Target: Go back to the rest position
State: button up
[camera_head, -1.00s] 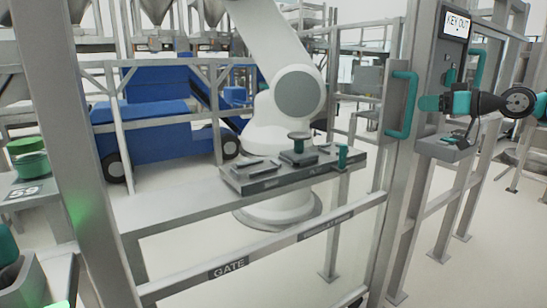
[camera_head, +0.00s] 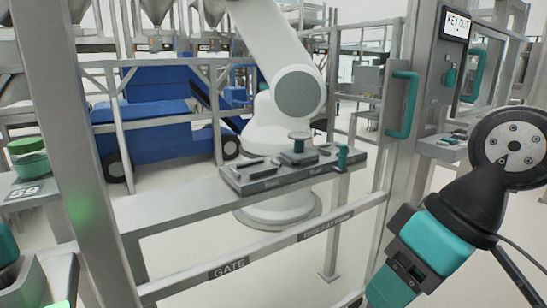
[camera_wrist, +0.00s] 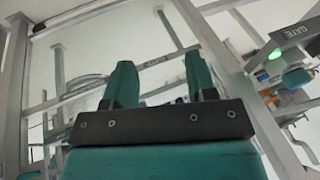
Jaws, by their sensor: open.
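My gripper shows in the wrist view (camera_wrist: 158,75) with its two teal fingers apart and nothing between them. In the head view my wrist and the teal gripper body (camera_head: 432,245) are at the lower right, close to the camera and pointing down-left. The fingertips are cut off by the bottom edge there. The grey panel post with its "KEY OUT" display (camera_head: 457,25) stands behind, at the upper right, with a teal key-like part (camera_head: 450,78) on it. My gripper is apart from the panel.
A gate with a teal handle (camera_head: 402,105) and a lower rail (camera_head: 265,255) stands in front. A shelf (camera_head: 180,207) bears a grey fixture tray (camera_head: 265,183). A white robot arm (camera_head: 298,92) and a blue machine (camera_head: 150,130) are beyond. A green container (camera_head: 29,158) is at left.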

jog(key=s+d+f, duration=0.1)
jog(key=s+f, duration=0.1)
jog(key=s, duration=0.2)
notch_tip(320, 180, up, 17)
jog(key=p, duration=1.6)
jog(key=shift+g+h+p, duration=0.3)
jog(key=shift+p, duration=0.05)
jog(key=shift+f, duration=0.15)
jog(key=shift+c, duration=0.9)
jog(key=shift+a, duration=0.1)
